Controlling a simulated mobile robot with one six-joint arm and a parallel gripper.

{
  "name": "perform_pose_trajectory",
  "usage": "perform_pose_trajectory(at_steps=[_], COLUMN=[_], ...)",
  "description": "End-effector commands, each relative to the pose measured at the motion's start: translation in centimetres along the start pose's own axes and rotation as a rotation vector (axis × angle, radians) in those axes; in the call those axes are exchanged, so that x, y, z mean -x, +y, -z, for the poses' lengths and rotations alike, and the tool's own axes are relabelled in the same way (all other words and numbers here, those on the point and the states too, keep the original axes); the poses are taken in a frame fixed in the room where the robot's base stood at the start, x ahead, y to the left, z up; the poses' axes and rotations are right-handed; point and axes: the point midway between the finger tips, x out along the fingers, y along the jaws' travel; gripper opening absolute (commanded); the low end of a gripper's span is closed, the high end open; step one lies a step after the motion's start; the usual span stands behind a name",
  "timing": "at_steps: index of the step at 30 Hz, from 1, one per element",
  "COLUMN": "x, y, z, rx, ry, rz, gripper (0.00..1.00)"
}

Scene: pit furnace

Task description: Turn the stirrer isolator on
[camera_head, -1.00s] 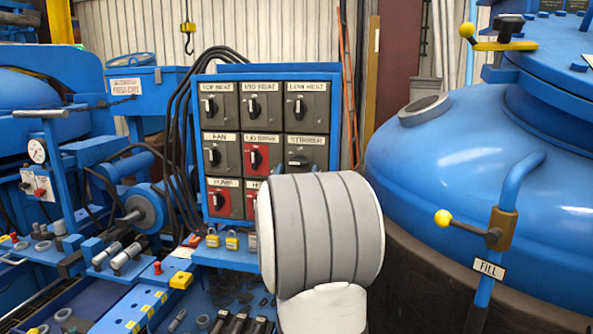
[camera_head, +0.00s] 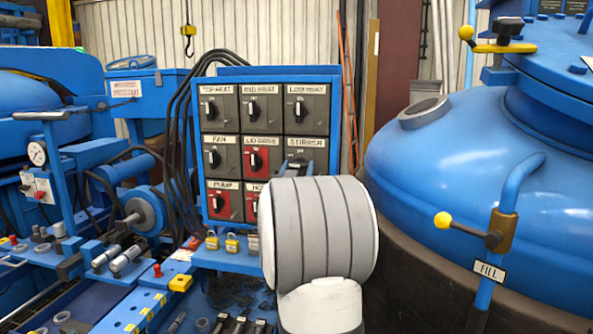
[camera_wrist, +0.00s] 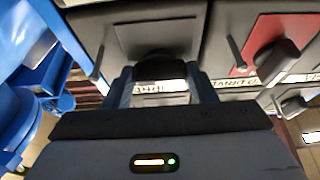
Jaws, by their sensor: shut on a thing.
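The stirrer isolator (camera_head: 315,157) is the dark box at the right end of the middle row on the blue switch panel, labelled STIRRER. In the wrist view its dark handle (camera_wrist: 160,69) sits between my two fingertips, above an upside-down label. My gripper (camera_wrist: 162,84) is shut on this handle. In the head view my gripper (camera_head: 298,168) shows only partly in front of the isolator, above my grey and white arm. The handle's exact angle is hard to tell there.
The red lid drive isolator (camera_head: 262,155) is directly left of the stirrer. The low heat isolator (camera_head: 307,108) is above it. A large blue vessel (camera_head: 470,190) with a fill lever (camera_head: 497,240) stands at the right.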

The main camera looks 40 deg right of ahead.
Motion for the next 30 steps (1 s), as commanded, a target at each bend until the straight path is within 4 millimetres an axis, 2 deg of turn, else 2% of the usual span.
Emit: perform_pose_trajectory(at_steps=[3,14,30], x=[0.5,0.06,-0.12], y=[-0.36,-0.03,-0.24], z=[0.21,-0.2,0.1], rx=[0.0,-0.067,-0.49], ry=[0.0,0.001,0.005], rz=[-0.001,-0.028,-0.203], gripper=[0.28,0.28,0.28])
